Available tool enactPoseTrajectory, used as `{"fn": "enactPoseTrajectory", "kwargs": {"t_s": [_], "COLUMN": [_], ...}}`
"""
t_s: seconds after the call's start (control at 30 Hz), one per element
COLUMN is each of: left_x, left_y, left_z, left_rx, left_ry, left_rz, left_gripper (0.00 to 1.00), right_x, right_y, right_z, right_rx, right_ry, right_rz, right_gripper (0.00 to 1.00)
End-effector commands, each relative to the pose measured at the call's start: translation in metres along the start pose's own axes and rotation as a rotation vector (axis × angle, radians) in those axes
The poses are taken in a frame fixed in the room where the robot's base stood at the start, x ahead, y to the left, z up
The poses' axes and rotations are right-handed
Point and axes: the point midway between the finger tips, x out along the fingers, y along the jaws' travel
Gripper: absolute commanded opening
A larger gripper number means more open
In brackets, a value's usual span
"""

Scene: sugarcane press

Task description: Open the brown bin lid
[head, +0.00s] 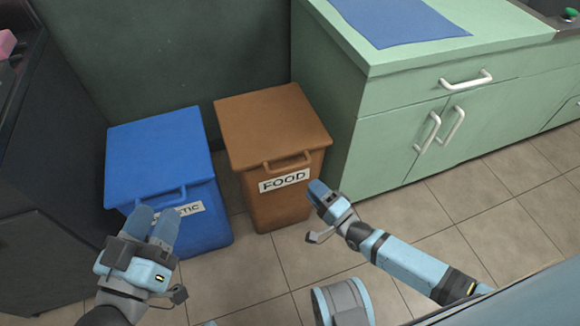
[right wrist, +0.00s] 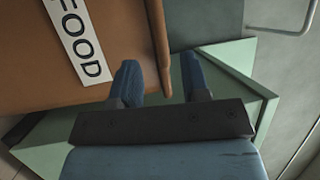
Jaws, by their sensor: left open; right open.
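The brown bin (head: 283,205) stands on the floor against the green cabinet, with a white FOOD label on its front. Its brown lid (head: 268,122) is shut, and a bar handle (head: 288,163) sticks out at the lid's front edge. My right gripper (head: 316,190) is open and empty, just right of the bin's front. In the right wrist view its two blue fingers (right wrist: 162,82) are apart, near the lid's edge (right wrist: 158,45) and the FOOD label (right wrist: 80,40). My left gripper (head: 155,224) is open, in front of the blue bin, partly covering its label.
A blue bin (head: 158,150) with a shut lid stands left of the brown bin. The green cabinet (head: 400,140) with white handles stands close on the right. A dark unit (head: 40,180) is at the far left. Tiled floor (head: 440,215) is open in front of the cabinet.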

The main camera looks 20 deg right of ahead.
Motion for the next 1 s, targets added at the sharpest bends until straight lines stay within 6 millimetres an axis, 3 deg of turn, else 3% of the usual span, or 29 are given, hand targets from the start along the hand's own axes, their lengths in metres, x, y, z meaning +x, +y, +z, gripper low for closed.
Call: {"fn": "enactPoseTrajectory", "kwargs": {"t_s": [0.2, 0.4, 0.6, 0.87, 1.0], "left_x": [0.0, -0.001, -0.001, -0.001, -0.001], "left_y": [-0.004, -0.005, -0.005, -0.005, -0.005], "left_z": [0.021, 0.034, 0.038, 0.039, 0.039], "left_rx": [0.0, -0.003, -0.003, -0.003, -0.004], "left_ry": [-0.06, -0.105, -0.126, -0.129, -0.128], "left_rz": [0.005, 0.011, 0.013, 0.013, 0.013], "left_gripper": [0.43, 0.43, 0.43, 0.43, 0.43], "right_x": [0.049, 0.08, 0.093, 0.094, 0.094], "right_y": [0.002, 0.002, 0.001, 0.0, 0.0], "right_z": [0.0, 0.0, 0.0, 0.0, 0.0], "right_rx": [-0.001, -0.002, -0.002, -0.002, -0.002], "right_ry": [0.001, 0.0, 0.0, -0.001, -0.001], "right_rz": [-0.002, -0.001, 0.001, 0.001, 0.001], "right_gripper": [0.42, 0.42, 0.42, 0.42, 0.14]}}
